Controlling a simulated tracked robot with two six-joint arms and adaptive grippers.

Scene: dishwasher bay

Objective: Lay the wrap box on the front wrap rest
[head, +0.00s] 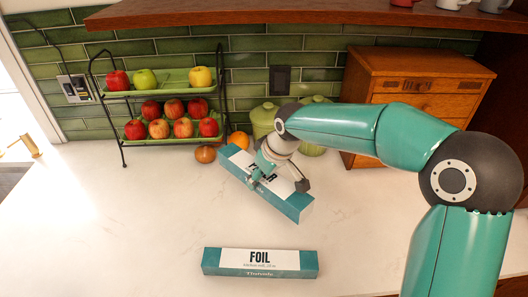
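A long teal and white box (287,201), its lettering partly covered, lies at a slant near the middle of the head view. I take it for the wrap box. My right gripper (277,183) comes in from the right and straddles this box, one finger at each long side; it looks shut on it. The box seems raised a little over the counter, though its underside is hidden. I cannot make out a wrap rest in this view. My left gripper is not in view.
A teal box marked FOIL (260,263) lies on the white counter (130,225) at the front. Behind stand a two-tier fruit rack (124,150), green canisters (263,118) and a wooden drawer cabinet (405,68). Loose fruit (205,154) sits by the rack. The counter's left is clear.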

